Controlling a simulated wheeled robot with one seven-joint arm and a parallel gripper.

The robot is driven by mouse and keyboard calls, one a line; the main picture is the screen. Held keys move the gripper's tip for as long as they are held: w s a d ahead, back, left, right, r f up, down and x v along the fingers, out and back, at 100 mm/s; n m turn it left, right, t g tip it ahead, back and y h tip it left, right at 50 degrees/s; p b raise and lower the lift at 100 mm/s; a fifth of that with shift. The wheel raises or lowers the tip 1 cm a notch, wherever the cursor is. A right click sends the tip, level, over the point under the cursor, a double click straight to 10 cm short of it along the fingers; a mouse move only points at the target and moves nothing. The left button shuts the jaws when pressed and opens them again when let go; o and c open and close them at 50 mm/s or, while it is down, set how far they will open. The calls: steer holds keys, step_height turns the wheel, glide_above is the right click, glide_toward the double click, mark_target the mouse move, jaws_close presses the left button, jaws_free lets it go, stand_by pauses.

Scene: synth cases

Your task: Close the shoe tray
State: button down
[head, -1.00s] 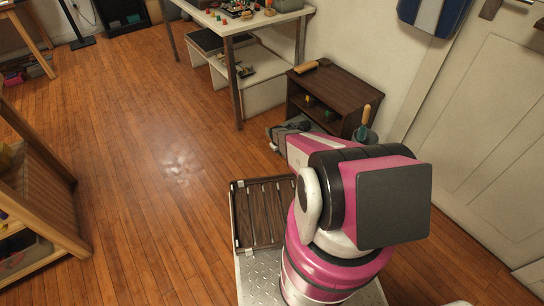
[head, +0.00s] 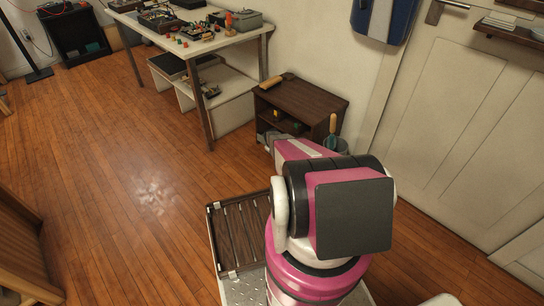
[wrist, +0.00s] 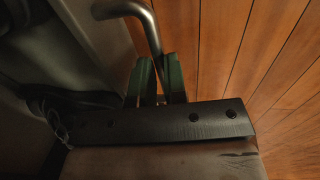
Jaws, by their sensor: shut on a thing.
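A low dark-brown cabinet (head: 312,98) with an open front stands against the wall in the head view. Its lower front is partly behind my arm, and the shoe tray cannot be made out clearly there. In the wrist view a bent metal bar handle (wrist: 147,22) comes down between the green fingers of my gripper (wrist: 158,62), which is shut on it. A pale grey surface (wrist: 110,42) with dark shapes lies left of the handle. It looks like part of the tray, but I cannot be sure. The fingertips are hidden in the head view.
A workbench (head: 228,42) with tools stands left of the cabinet. A container (head: 343,145) with a wooden-handled tool is at the cabinet's right side. A pale door (head: 465,130) is at right, wooden shelving (head: 22,250) at lower left. The floor (head: 120,160) between is clear.

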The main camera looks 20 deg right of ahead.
steer(key=shift+w+d, duration=0.2)
steer(key=shift+d, duration=0.05)
steer(key=c, duration=1.2)
jaws_free()
steer(key=shift+o, duration=0.2)
steer(key=shift+s, duration=0.1)
steer(key=shift+s+a+r, duration=0.1)
steer(key=shift+a+r, duration=0.05)
steer(key=shift+r, duration=0.35)
step_height(320, 180, up, 10)
steer(key=a, duration=0.1)
steer(key=shift+s+a+f, duration=0.2)
steer(key=shift+s+a, duration=0.05)
steer(key=shift+s, duration=0.05)
